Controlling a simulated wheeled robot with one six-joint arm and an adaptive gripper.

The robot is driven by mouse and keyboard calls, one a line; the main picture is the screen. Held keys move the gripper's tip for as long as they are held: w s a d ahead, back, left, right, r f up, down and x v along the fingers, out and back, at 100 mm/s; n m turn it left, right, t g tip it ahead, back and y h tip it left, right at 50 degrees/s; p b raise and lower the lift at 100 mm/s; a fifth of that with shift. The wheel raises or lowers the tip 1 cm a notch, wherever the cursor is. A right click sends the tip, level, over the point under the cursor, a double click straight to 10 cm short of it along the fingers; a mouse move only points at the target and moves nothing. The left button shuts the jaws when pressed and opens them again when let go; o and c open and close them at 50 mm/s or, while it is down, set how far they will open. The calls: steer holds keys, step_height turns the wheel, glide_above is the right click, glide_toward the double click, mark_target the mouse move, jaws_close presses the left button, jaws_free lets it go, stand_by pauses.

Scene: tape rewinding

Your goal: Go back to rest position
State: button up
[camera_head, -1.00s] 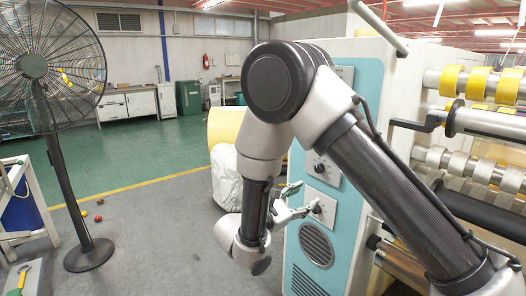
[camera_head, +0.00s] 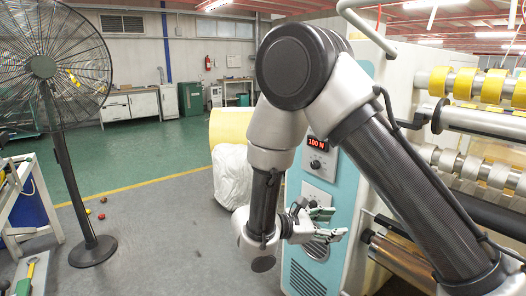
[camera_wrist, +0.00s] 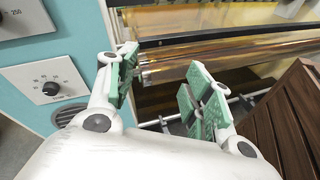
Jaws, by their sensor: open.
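My gripper (camera_head: 335,224) is open and empty in the head view, in front of the teal and white face of the machine (camera_head: 350,190). In the wrist view my gripper (camera_wrist: 160,92) shows its two green-padded fingers spread apart, with nothing between them. A knob panel (camera_wrist: 50,88) is to the left of the fingers there. A brown-gold roller (camera_wrist: 205,58) lies beyond the fingertips. In the head view a red display (camera_head: 317,143) reads 100 N above a knob.
Rollers with yellow tape rolls (camera_head: 492,88) are at the right. A black fan (camera_head: 92,245) stands at the left. A white wrapped bundle (camera_head: 231,176) is beside the machine. A dark slatted wooden thing (camera_wrist: 290,110) is right of my gripper. The middle floor is open.

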steer(key=s+d+r+m+y, duration=1.4)
steer(key=s+d+r+m, duration=0.3)
steer(key=s+r+m, duration=0.1)
steer(key=shift+s+d+r+m+g, duration=0.3)
steer(key=shift+s+r+g, duration=0.1)
steer(key=shift+s+r, duration=0.3)
steer(key=shift+d+f, duration=0.1)
steer(key=shift+d, duration=0.05)
steer(key=shift+c, duration=0.3)
